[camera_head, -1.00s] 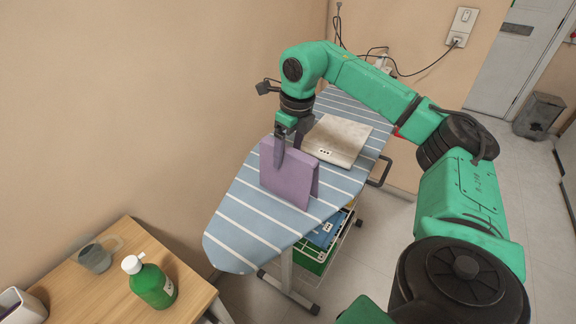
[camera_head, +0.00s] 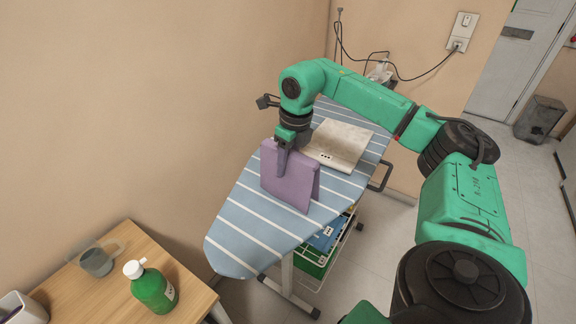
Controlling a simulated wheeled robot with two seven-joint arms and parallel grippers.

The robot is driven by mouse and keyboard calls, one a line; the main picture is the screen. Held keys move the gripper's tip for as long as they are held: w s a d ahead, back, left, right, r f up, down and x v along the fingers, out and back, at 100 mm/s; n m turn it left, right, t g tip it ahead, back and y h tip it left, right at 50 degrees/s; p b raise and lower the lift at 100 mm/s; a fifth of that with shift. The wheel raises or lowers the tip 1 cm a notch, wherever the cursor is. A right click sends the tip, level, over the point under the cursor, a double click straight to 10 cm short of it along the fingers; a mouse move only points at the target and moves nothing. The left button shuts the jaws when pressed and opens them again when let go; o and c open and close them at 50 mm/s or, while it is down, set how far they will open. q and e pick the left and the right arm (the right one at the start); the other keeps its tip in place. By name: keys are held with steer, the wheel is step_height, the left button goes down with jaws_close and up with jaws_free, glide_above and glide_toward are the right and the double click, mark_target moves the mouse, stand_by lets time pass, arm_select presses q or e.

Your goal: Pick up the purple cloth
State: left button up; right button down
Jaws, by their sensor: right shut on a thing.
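The purple cloth (camera_head: 291,186) stands folded and upright like a tent on the blue striped ironing board (camera_head: 243,218). My right gripper (camera_head: 282,160) points down at the cloth's top edge and is shut on it, with a finger over the near face. The other finger is hidden behind the cloth. The cloth's lower edges appear to be on the board. My left gripper is not in view.
A beige folded cloth (camera_head: 338,145) lies on the board just behind the purple one. A wooden table (camera_head: 121,293) at lower left holds a green bottle (camera_head: 153,290) and a grey cup (camera_head: 96,262). A rack with coloured items (camera_head: 318,251) is under the board.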

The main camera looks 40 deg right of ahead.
step_height(320, 180, up, 10)
step_height(320, 180, up, 9)
steer(key=p, duration=0.5)
steer(key=shift+r, duration=0.15)
